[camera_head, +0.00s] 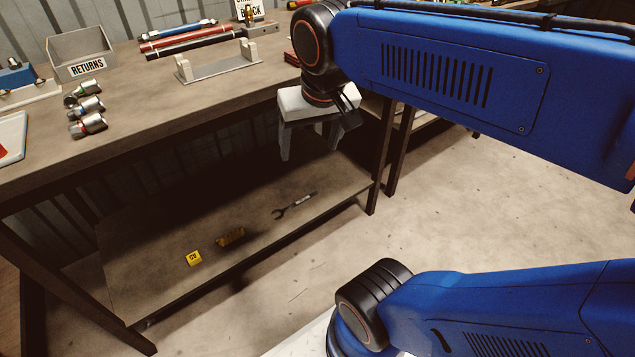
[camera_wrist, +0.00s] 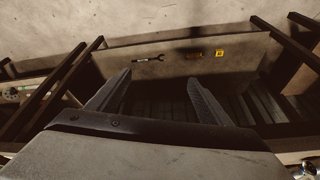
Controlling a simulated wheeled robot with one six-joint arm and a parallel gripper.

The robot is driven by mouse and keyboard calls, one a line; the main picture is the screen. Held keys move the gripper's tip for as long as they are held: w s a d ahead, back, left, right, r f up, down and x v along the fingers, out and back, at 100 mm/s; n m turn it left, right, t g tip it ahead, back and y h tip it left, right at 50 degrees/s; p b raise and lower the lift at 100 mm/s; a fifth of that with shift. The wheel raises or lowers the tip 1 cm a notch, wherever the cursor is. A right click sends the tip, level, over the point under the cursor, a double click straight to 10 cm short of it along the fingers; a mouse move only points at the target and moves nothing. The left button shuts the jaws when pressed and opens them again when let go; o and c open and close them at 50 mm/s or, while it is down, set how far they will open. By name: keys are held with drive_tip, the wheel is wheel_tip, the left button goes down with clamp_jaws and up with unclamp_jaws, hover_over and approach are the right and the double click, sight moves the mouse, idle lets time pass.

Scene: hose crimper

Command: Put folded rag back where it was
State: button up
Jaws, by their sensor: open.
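I cannot make out the folded rag for sure in either view. A dark red, stacked-looking item (camera_head: 291,58) shows partly behind my arm on the bench top, and I cannot tell what it is. My gripper (camera_head: 308,145) points down, open and empty, off the front edge of the bench near its right end. Its two spread fingers also show in the wrist view (camera_wrist: 158,80), with nothing between them. On the lower shelf (camera_head: 150,265) lie a brown-yellow item (camera_head: 230,238), too dark to name, a yellow tag-like block (camera_head: 193,258) and a wrench (camera_head: 295,205).
The bench top (camera_head: 150,112) carries a grey RETURNS bin (camera_head: 84,55), several metal fittings (camera_head: 86,105), red, blue and black hoses (camera_head: 190,38) and a grey cradle (camera_head: 216,67). A white tray (camera_head: 14,135) is cut off at left. The bench's front middle is clear.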

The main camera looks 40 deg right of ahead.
drive_tip(key=s+a+f+n, duration=0.1)
drive_tip(key=s+f+n, duration=0.2)
drive_tip(key=s+f, duration=0.2)
drive_tip(key=shift+a+f+t+y, duration=0.35)
drive_tip(key=shift+f+t+y, duration=0.05)
drive_tip(key=shift+f, duration=0.45)
